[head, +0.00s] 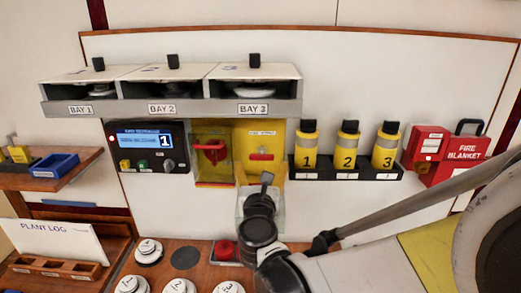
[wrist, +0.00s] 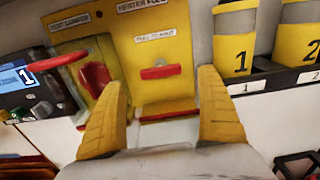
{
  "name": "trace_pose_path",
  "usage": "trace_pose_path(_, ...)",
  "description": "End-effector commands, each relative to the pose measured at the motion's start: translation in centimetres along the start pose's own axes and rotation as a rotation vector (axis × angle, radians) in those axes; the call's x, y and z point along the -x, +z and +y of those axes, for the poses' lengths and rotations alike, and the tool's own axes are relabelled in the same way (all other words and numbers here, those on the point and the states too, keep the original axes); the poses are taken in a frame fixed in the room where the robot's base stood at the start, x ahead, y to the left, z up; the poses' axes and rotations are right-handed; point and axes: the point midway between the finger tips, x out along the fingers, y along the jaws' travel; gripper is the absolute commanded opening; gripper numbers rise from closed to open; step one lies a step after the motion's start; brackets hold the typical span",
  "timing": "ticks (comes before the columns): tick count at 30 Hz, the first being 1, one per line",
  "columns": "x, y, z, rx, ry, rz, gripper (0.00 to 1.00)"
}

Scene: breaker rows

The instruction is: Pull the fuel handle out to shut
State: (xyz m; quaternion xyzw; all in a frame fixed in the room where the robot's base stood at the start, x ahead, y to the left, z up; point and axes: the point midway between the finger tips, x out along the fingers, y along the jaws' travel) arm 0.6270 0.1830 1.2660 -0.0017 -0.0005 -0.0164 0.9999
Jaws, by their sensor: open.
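The fuel handle (head: 261,156) is a small red bar on a yellow panel (head: 247,132) under Bay 3. In the wrist view the handle (wrist: 160,72) sits below a "HEATER FUEL" label and a "PULL TO SHUT" label. My gripper (head: 265,181) is just below the handle in the head view. In the wrist view its two yellow fingers (wrist: 162,84) are spread wide, one to each side of the handle's line, with nothing between them. The handle appears apart from both fingers. How far the fingers are from the panel is hard to tell.
Left of the handle, a clear cover (head: 213,152) stands over another red handle. A clear box (head: 273,222) is below, partly behind my wrist. Numbered yellow bottles (head: 348,146) stand to the right. The bay shelf (head: 171,107) overhangs above.

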Motion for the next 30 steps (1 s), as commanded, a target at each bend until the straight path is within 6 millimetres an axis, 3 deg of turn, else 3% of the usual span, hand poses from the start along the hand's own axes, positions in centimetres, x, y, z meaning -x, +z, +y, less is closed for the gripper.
trace_pose_path(3,-2.5,-0.1,-0.1,-0.001,-0.003,0.0,0.86)
trace_pose_path(9,-5.2,-0.1,-0.1,-0.003,-0.002,0.001,0.86)
trace_pose_path(20,-6.0,0.0,-0.1,-0.003,-0.001,0.001,0.86)
trace_pose_path(21,-6.0,0.0,-0.1,-0.003,-0.001,0.001,0.84)
trace_pose_path(27,-6.0,0.0,-0.1,-0.003,-0.001,0.001,0.23)
trace_pose_path(30,-5.9,0.0,-0.1,-0.004,-0.001,0.001,0.22)
